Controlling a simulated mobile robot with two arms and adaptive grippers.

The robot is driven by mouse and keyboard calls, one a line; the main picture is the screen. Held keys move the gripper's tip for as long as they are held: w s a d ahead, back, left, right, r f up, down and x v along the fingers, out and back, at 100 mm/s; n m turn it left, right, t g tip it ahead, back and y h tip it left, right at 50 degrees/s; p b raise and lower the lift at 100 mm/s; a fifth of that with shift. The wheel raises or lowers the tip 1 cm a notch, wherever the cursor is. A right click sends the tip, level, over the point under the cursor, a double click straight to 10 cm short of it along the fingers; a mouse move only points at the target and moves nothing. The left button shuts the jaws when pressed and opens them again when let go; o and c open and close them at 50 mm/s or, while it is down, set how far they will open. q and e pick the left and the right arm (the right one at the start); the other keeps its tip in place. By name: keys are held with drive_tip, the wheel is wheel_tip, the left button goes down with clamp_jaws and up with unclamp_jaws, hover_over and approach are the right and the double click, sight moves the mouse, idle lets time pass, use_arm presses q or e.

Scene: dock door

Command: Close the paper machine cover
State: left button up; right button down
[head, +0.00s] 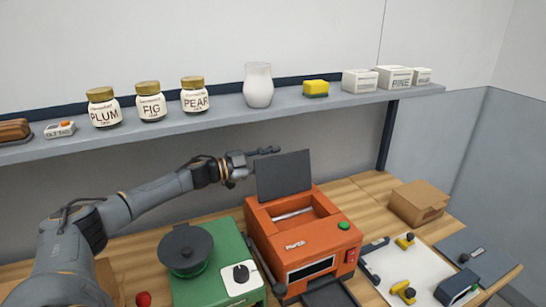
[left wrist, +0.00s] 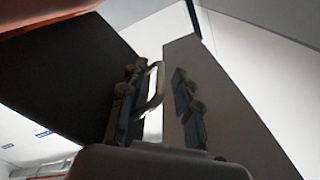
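The orange paper machine (head: 300,225) stands on the workbench. Its dark flat cover (head: 284,175) is raised, tilted up from the back of the machine, so the opening with a pale roller (head: 294,214) shows. My left gripper (head: 266,153) is at the upper left edge of the cover. In the left wrist view the fingers (left wrist: 158,105) are apart, and a dark panel (left wrist: 60,85), likely the cover, lies to their left. A thin curved bar shows between the fingers; I cannot tell what it belongs to. Contact with the cover is unclear. My right gripper is not in view.
A shelf (head: 230,112) with jars, a vase (head: 258,86) and boxes runs close behind the gripper. A green machine (head: 222,245) stands left of the orange one. A cardboard box (head: 418,202) and a white board (head: 410,270) with tools lie to the right.

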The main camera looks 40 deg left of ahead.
use_arm(q)
drive_tip(key=c, duration=0.6)
clamp_jaws()
drive_tip(key=shift+r, duration=0.1)
drive_tip(key=shift+s+d+r+m, duration=0.15)
drive_tip(key=shift+r+m, duration=0.1)
drive_tip(key=shift+m, duration=0.15)
drive_tip(key=shift+s+d+r+m+b, duration=0.25)
drive_tip(key=shift+d+m+b, duration=0.15)
drive_tip(key=shift+d+m, duration=0.15)
drive_tip(key=shift+s+d+r+m+b, duration=0.15)
drive_tip(key=shift+s+d+m+b, duration=0.2)
drive_tip(key=shift+d+m+b, duration=0.45)
drive_tip(key=shift+s+d+r+m+b, duration=0.2)
drive_tip(key=shift+s+d+m+b, duration=0.2)
drive_tip(key=shift+d+m, duration=0.4)
drive_tip(key=shift+s+d+r+m+b, duration=0.15)
drive_tip(key=shift+s+d+m+b, duration=0.15)
drive_tip(key=shift+d+m+b, duration=0.55)
drive_tip(key=shift+a, duration=0.3)
